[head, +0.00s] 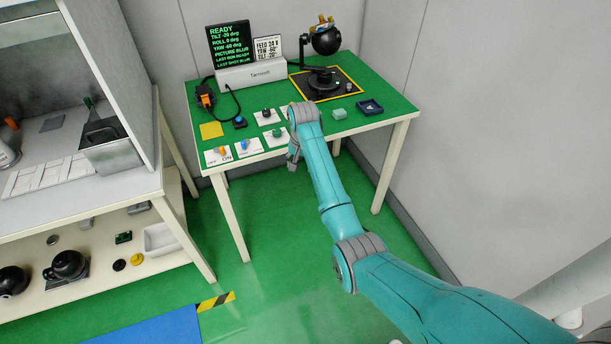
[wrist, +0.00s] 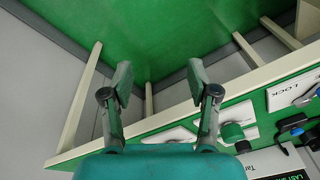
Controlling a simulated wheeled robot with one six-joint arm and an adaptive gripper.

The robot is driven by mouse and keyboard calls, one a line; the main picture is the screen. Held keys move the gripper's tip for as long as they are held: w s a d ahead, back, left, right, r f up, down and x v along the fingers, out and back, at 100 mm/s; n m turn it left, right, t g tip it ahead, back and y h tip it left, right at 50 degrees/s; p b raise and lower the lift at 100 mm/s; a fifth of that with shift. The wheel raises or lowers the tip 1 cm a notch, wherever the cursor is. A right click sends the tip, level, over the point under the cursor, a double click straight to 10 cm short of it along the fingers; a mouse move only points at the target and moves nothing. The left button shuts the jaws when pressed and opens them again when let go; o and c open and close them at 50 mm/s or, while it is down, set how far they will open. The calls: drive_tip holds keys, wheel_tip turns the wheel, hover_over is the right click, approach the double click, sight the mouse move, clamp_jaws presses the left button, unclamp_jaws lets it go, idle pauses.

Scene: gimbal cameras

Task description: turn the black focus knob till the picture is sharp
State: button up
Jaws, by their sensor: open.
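The black focus knob (head: 267,113) stands on a white plate on the green table, left of my arm's wrist in the head view. A green knob (head: 277,132) on another plate is in front of it. My gripper (head: 292,162) hangs by the table's front edge, apart from the knobs. In the wrist view its two fingers (wrist: 160,76) are spread with nothing between them. The green knob (wrist: 233,132) shows there right of the fingers, with a dark part beside it that I cannot surely name. The screen (head: 230,45) reads READY and PICTURE BLUR.
An orange knob (head: 222,150) and a blue knob (head: 246,145) sit at the table's front left. A black gimbal camera (head: 326,41) stands on a dark pad at the back. The floor before the table is clear.

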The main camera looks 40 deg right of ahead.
drive_tip(key=shift+s+a+f, duration=0.25)
drive_tip(key=shift+s+f, duration=0.15)
drive_tip(key=shift+f, duration=0.1)
drive_tip(key=shift+s+a+f, duration=0.2)
drive_tip(key=shift+s+f, duration=0.2)
drive_tip(key=shift+f, duration=0.05)
idle(1.1)
